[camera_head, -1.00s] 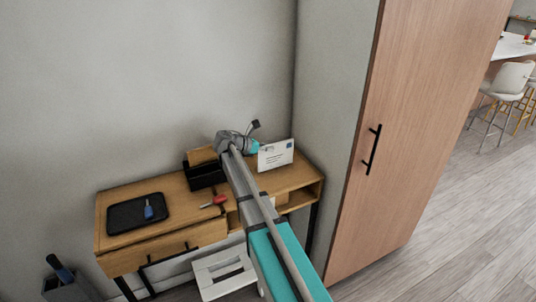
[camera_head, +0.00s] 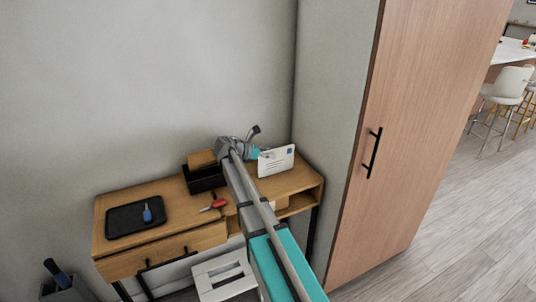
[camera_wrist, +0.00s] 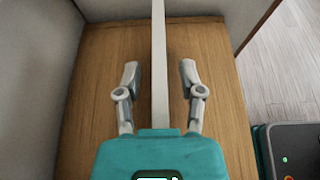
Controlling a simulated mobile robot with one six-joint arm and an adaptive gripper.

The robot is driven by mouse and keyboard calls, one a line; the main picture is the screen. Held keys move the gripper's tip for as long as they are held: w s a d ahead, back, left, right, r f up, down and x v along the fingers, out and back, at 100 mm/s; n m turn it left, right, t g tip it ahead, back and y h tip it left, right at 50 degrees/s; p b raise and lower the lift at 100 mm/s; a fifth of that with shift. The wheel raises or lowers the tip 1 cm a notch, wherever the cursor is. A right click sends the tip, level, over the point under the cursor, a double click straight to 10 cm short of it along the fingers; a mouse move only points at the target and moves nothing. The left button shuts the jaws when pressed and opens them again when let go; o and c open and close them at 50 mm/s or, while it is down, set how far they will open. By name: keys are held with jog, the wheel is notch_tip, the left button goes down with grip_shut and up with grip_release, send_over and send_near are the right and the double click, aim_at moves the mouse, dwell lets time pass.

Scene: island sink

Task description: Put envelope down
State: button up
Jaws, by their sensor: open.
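The white envelope (camera_head: 277,161) is upright on its edge at the right end of the wooden desk (camera_head: 296,182). Its lower edge appears to meet the desk top, though contact is hard to tell. In the wrist view the envelope (camera_wrist: 159,55) shows edge-on as a thin white strip. My gripper (camera_wrist: 159,68) is open, with one finger on each side of the envelope and a visible gap on both sides. In the head view my gripper's fingers are mostly hidden; its teal body is just left of the envelope.
A wall and a tall wooden cabinet (camera_head: 430,120) bound the desk's right end.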

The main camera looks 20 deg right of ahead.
jog(key=shift+r, duration=0.15)
jog(key=shift+a+r+p, duration=0.1)
jog(key=shift+a+p, duration=0.15)
jog(key=shift+p, duration=0.05)
jog(key=p+v, duration=0.4)
jog(key=v, duration=0.7)
jog(key=shift+a, duration=0.25)
jog(key=s+a+f+m+y, duration=0.3)
jog(key=s+m, duration=0.3)
jog(key=s, duration=0.3)
jog(key=s+a+f+m+y, duration=0.3)
jog(key=s+m+y, duration=0.3)
jog(key=s, duration=0.3)
jog(key=s+a+f+m+y, duration=0.4)
jog(key=s+f+m, duration=0.1)
jog(key=s, duration=0.4)
jog(key=shift+f+m, duration=0.25)
jog(key=shift+m, duration=0.45)
